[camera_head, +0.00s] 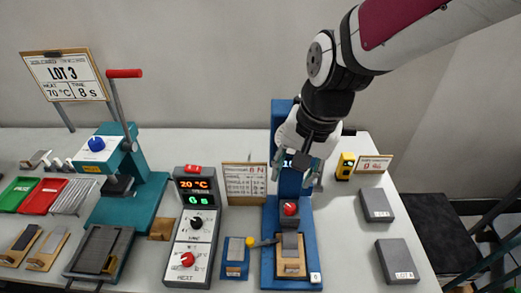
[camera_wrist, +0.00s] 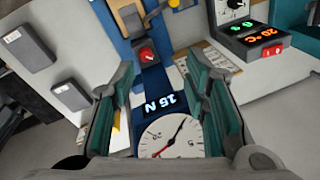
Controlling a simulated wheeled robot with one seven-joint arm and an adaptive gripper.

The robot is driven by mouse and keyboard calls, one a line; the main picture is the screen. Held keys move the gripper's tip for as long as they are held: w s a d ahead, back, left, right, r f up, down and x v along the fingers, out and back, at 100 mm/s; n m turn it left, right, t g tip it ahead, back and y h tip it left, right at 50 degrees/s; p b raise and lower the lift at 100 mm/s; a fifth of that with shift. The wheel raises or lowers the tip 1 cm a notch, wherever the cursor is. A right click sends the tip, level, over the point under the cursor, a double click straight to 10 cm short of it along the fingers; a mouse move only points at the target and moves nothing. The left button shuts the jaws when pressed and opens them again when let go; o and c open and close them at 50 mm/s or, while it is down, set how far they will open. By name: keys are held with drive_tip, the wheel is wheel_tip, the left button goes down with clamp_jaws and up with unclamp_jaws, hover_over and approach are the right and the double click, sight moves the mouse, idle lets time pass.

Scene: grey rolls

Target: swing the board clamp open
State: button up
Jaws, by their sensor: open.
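The blue test stand (camera_head: 270,270) has a low base and a tall column. On its base sits a wooden block with a grey board (camera_head: 290,243). The board clamp appears to be the dark lever with a yellow ball knob (camera_head: 250,241), which sticks out left across the board's edge. In the wrist view, the yellow knob (camera_wrist: 173,3) is cut by the top edge. My gripper (camera_head: 298,174) is open and empty in front of the column, above and behind the clamp. In the wrist view its fingers (camera_wrist: 160,85) are spread, with a dial and a "15 N" display between them.
A red knob (camera_head: 290,208) stands on the stand just behind the board. A small blue fixture (camera_head: 235,258) lies left of the clamp knob, beside the heat control box (camera_head: 192,235). Grey blocks (camera_head: 398,262) lie right. The teal press (camera_head: 130,185) stands farther left.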

drive_tip(key=m+g+h, duration=0.1)
drive_tip(key=m+h, duration=0.1)
approach(250, 241)
drive_tip(key=f, duration=0.6)
drive_tip(key=f+b, duration=0.1)
drive_tip(key=f, duration=0.2)
drive_tip(key=shift+w+d, duration=0.1)
drive_tip(key=shift+w, duration=0.15)
drive_tip(key=shift+r, duration=0.1)
clamp_jaws()
